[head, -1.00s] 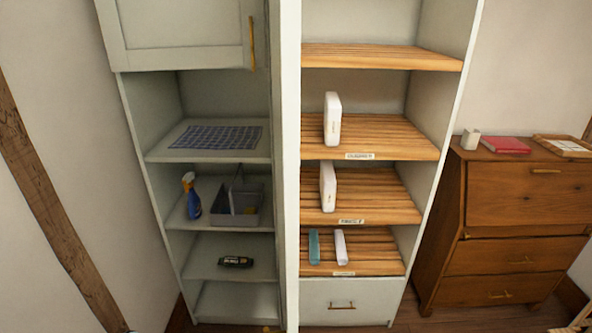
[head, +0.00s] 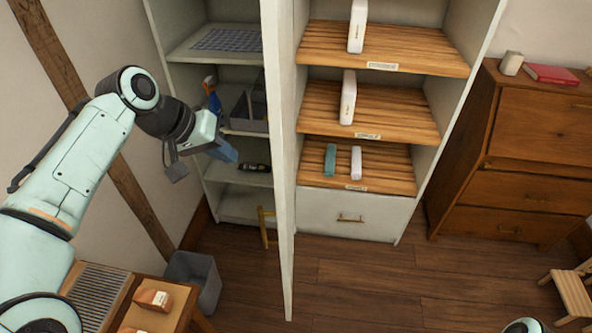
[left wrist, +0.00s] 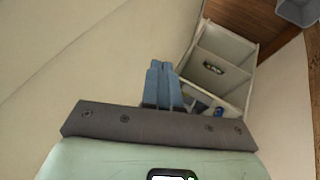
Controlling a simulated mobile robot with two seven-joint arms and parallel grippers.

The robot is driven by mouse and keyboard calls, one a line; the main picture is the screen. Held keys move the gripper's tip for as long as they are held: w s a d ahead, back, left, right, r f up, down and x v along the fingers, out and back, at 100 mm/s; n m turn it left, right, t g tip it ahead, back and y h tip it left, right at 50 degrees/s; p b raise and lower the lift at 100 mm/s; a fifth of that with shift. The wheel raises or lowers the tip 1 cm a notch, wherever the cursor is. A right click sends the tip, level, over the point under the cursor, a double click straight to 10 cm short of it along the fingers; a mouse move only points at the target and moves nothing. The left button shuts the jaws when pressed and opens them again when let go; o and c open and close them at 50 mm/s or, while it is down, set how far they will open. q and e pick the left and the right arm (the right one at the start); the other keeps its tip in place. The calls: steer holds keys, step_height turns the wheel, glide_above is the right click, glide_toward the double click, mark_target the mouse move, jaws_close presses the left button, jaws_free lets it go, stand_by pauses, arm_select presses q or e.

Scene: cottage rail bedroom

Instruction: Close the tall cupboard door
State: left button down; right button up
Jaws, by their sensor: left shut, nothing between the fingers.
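The tall cupboard door (head: 281,200) is a pale panel standing open, seen almost edge-on in the head view. It juts toward me between the left shelves and the slatted shelves of the tall cupboard (head: 352,207). A brass handle (head: 265,228) shows low on the door's left side. My left gripper (head: 226,152) is shut and empty, left of the door and apart from it, in front of the left shelves. Its blue fingers (left wrist: 164,84) show together in the left wrist view. My right gripper is out of view; only a bit of my right arm shows at the bottom.
The left shelves (head: 228,133) hold a spray bottle (head: 212,94) and a grey caddy (head: 248,106). A small table (head: 130,290) and a grey bin (head: 192,280) stand at lower left. A wooden dresser (head: 520,150) and a stool (head: 572,295) stand right. The floor (head: 370,285) right of the door is clear.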

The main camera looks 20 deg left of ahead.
arm_select(q)
steer(key=s+r, duration=0.4)
steer(key=r, duration=0.2)
steer(key=w+d+f+b, duration=0.1)
steer(key=w+d+f, duration=0.5)
steer(key=d+f, duration=0.1)
steer(key=shift+d+f+m, duration=0.25)
steer(key=shift+f+m, duration=0.05)
steer(key=shift+f, duration=0.3)
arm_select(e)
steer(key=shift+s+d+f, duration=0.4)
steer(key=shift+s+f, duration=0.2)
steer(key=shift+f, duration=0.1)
